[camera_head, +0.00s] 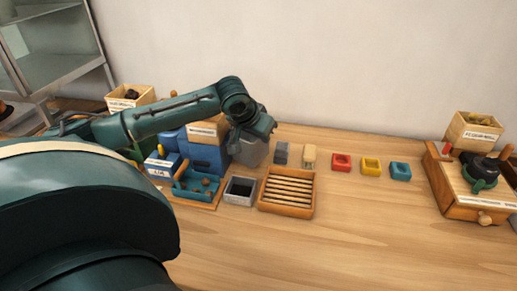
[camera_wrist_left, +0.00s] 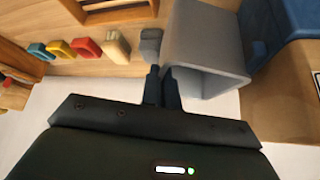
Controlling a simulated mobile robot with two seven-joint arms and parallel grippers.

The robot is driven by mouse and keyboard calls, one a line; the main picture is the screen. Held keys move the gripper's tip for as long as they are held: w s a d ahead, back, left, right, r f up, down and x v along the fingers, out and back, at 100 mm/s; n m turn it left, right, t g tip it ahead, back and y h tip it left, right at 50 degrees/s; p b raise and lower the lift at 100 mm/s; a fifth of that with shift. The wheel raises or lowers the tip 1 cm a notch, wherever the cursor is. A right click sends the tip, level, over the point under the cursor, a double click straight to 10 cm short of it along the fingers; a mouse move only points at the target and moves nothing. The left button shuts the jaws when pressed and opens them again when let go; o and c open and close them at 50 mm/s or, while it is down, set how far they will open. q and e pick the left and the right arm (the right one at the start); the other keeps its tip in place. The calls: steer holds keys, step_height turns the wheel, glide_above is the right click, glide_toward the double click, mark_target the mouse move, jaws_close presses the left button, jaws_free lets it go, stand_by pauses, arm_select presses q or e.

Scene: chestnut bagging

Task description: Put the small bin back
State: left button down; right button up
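A grey bin (camera_head: 249,151) hangs at my left gripper (camera_head: 256,128), at the back of the table beside a blue machine. In the left wrist view the bin (camera_wrist_left: 205,45) is large, its open end toward the camera, and the visible inside looks empty. The fingers of my left gripper (camera_wrist_left: 163,88) sit close together at its near wall edge, one on each side, and appear shut on it. Another grey square container (camera_head: 240,190) with a dark inside stands on the table left of the slatted wooden tray. My right gripper is not in view.
The blue machine (camera_head: 208,155) and a blue tray of chestnuts (camera_head: 196,187) stand left. The slatted tray (camera_head: 288,210) is in the middle. Several small coloured blocks (camera_head: 342,162) line the back. A wooden drawer box (camera_head: 455,205) stands right. The front table is clear.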

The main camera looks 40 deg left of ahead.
mark_target(259, 150)
arm_select(q)
step_height(259, 150, down, 4)
steer(key=shift+a+f, duration=0.15)
steer(key=shift+f, duration=0.1)
steer(key=shift+s+a+f, duration=0.2)
steer(key=shift+a+f, duration=0.05)
steer(key=shift+f, duration=0.05)
steer(key=c, duration=2.1)
jaws_free()
steer(key=o, duration=0.4)
steer(key=shift+v, duration=6)
